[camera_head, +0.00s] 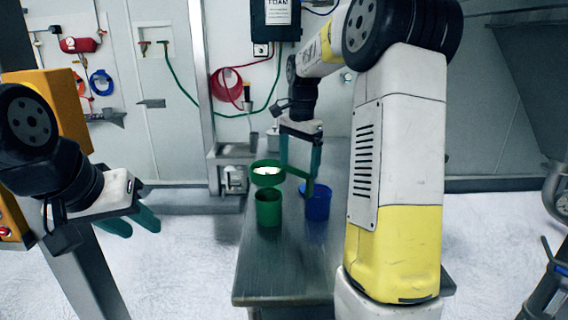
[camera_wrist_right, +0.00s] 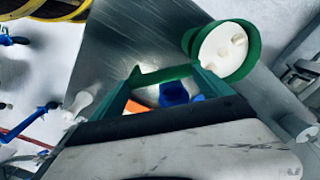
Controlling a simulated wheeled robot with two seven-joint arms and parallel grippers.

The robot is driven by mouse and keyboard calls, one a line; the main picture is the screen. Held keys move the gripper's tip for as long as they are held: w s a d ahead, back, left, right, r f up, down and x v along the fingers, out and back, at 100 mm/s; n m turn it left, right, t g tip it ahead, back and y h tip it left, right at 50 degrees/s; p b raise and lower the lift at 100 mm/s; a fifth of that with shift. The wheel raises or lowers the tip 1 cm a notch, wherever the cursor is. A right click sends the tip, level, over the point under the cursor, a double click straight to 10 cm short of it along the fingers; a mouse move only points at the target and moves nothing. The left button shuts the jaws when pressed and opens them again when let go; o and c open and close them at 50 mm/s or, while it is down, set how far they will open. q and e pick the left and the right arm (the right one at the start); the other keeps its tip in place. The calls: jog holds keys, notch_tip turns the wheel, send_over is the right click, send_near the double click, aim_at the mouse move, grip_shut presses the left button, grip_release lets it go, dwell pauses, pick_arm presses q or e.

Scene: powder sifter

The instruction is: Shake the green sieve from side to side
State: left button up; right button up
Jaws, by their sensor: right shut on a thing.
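The green sieve (camera_head: 266,178) holds white powder and is just behind and above the green cup (camera_head: 268,210) in the head view. In the right wrist view the sieve (camera_wrist_right: 250,50) is at upper right, with pale lumps on the white inside. My right gripper (camera_head: 301,178) is over the table, shut on the sieve's green handle; its fingers (camera_wrist_right: 163,76) also show in the wrist view. I cannot tell whether the sieve touches the cup. My left gripper (camera_head: 132,224) is open and empty, left of the table.
A blue cup (camera_head: 318,205) stands on the metal table (camera_head: 275,270), right of the green cup and near my right gripper. It also shows in the wrist view (camera_wrist_right: 175,94). The table's front part is clear. A metal stand (camera_head: 232,165) is behind at left.

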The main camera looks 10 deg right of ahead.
aim_at(299, 169)
jog(key=shift+f, duration=1.55)
dwell(1.7)
jog(key=shift+s, duration=0.1)
